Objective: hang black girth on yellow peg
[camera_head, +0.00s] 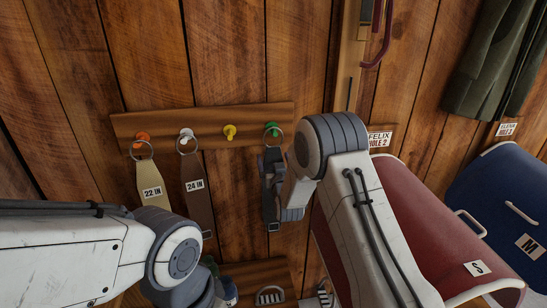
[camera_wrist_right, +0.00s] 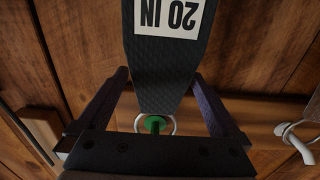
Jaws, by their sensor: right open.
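The black girth (camera_head: 269,205) hangs by its metal ring from the green peg (camera_head: 271,128) at the right end of the rack. In the right wrist view the girth (camera_wrist_right: 165,65) shows an upside-down "20 IN" label, and its ring loops the green peg (camera_wrist_right: 155,124). My right gripper (camera_wrist_right: 155,95) is open, with one finger on each side of the girth; contact cannot be told. In the head view my right arm partly covers the girth. The yellow peg (camera_head: 229,131) is bare, just left of the green one. My left arm enters at lower left; its fingers do not show.
A tan "22 IN" girth (camera_head: 152,185) hangs on the orange peg and a brown "24 IN" girth (camera_head: 196,195) on the white peg. A lower wooden board (camera_head: 255,273) holds other tack. A red saddle rack cover (camera_head: 405,215) stands right of my right arm, a blue one (camera_head: 500,195) beyond.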

